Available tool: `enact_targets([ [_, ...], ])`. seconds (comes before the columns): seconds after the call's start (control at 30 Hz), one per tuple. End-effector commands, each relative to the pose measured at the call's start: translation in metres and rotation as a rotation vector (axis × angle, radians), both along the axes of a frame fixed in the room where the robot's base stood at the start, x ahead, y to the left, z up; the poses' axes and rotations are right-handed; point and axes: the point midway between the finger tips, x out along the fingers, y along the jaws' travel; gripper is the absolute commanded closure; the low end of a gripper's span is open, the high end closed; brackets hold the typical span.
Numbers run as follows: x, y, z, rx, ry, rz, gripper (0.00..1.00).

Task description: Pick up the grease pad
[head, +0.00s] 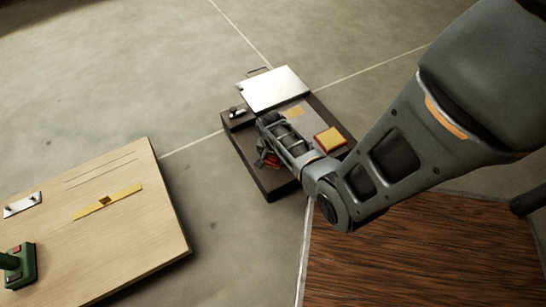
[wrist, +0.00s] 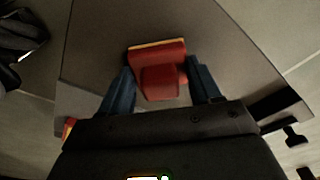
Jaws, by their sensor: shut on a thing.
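A red pad (wrist: 158,55) with a raised red block and a thin yellow edge sits between my fingers in the wrist view; I take it for the grease pad. My gripper (wrist: 161,72) is shut on its raised block. In the head view my gripper (head: 266,154) is over the left part of the dark tray, and red parts of the pad (head: 270,161) show beside it, mostly hidden by my arm. I cannot tell whether the pad touches the surface below.
The dark tray (head: 268,189) on the floor bears a yellow, red-edged square (head: 330,139) and a metal lid (head: 274,88). A wooden board (head: 125,230) with a green-handled tool (head: 20,262) is at left. A brown wood surface (head: 420,250) is at lower right. Floor between is clear.

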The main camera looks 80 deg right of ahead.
Motion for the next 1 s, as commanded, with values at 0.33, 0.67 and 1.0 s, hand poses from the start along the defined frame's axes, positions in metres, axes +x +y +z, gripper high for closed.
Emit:
enact_targets([
  [0.33, 0.001, 0.000, 0.035, -0.001, -0.001, 0.002, 0.74],
  [0.67, -0.030, -0.044, 0.076, -0.001, -0.002, -0.005, 0.74],
  [1.0, -0.059, -0.085, 0.103, -0.001, -0.001, -0.002, 0.74],
])
